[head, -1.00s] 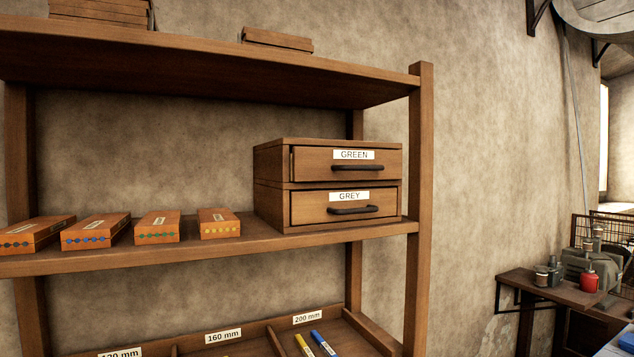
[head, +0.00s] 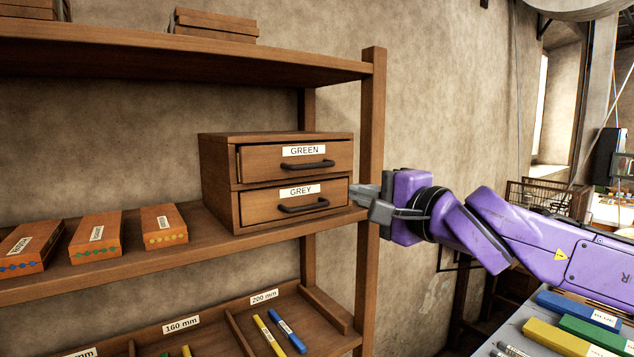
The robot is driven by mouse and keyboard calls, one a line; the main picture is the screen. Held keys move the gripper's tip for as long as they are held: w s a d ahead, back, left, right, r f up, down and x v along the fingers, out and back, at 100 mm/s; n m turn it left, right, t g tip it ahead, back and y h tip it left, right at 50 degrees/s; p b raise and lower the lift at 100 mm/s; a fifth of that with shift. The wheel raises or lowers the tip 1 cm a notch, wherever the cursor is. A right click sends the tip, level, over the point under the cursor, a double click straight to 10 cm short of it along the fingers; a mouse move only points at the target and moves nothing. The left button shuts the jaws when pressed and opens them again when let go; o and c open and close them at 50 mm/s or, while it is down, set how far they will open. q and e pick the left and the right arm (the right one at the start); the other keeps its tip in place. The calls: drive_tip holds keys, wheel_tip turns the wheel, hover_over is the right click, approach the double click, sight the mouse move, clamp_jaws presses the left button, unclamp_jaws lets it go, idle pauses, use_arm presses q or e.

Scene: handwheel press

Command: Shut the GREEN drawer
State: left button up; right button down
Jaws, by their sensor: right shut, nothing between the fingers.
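The GREEN drawer (head: 270,159) is the upper drawer of a small wooden two-drawer cabinet on the middle shelf. Its front stands a little forward of the cabinet body, with a dark gap along its left side. It has a dark bar handle (head: 308,164). The GREY drawer (head: 265,206) is just below it and also has a dark handle. My right gripper (head: 358,200) comes in from the right, at the height of the GREY drawer and in front of the shelf post's lower part. It is shut and empty. My left gripper is not in view.
The right shelf post (head: 371,110) stands right of the cabinet. Labelled wooden boxes (head: 97,235) lie left of the cabinet on the shelf (head: 190,254). A lower bin holds a yellow and a blue marker (head: 285,330). Coloured blocks (head: 570,335) lie at bottom right.

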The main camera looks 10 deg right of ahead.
sight(307, 176)
use_arm(q)
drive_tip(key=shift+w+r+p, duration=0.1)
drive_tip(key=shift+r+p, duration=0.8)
drive_tip(key=shift+p, duration=0.05)
use_arm(e)
drive_tip(key=x, duration=1.4)
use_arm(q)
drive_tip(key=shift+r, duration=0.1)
use_arm(e)
drive_tip(key=shift+w+a, duration=0.1)
drive_tip(key=shift+w, duration=0.05)
drive_tip(key=shift+w+a+r, duration=0.15)
drive_tip(key=shift+w+a, duration=0.35)
drive_tip(key=shift+w, duration=0.25)
drive_tip(key=shift+d, duration=0.3)
drive_tip(key=shift+w+d, duration=0.15)
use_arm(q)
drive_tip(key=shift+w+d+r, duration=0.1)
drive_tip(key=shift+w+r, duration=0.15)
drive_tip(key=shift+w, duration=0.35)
